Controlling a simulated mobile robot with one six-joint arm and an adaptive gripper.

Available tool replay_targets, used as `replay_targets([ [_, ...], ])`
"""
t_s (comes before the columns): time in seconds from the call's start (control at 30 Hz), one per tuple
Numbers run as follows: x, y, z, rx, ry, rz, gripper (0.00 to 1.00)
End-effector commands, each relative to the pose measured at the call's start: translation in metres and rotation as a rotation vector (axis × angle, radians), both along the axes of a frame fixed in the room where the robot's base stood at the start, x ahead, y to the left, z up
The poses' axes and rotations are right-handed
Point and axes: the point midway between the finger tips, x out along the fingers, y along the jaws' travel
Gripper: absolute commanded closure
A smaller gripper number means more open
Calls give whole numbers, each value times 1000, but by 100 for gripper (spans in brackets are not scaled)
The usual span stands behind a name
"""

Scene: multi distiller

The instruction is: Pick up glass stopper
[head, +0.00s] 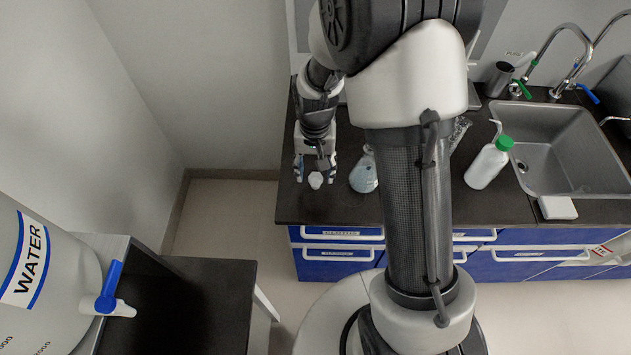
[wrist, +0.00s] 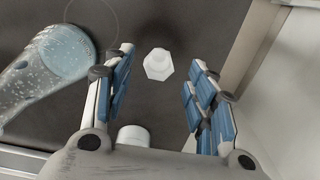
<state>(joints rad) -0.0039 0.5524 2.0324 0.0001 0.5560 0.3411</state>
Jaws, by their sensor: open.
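The glass stopper (head: 315,180) is a small, pale, faceted piece near the front left of the dark counter. In the wrist view my gripper (wrist: 161,62) is open and nothing is seen held. Neither finger appears to touch the stopper, though the exact height above it is hard to judge.
A conical flask with pale blue contents (head: 363,174) stands close right of my gripper. A green-capped bottle (head: 487,165) and a sink (head: 565,150) are farther right. A round white object (wrist: 133,135) is partly hidden by my gripper's palm. The counter's left edge is near.

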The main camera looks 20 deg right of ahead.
Motion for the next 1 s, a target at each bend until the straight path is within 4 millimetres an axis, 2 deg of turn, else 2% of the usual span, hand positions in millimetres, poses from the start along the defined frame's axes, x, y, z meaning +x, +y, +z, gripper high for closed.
replay_targets([
  [0.4,2,-2,-51,0,2,0,48],
  [0.63,3,-2,-51,0,0,0,48],
  [1.0,2,-2,-51,0,1,0,73],
])
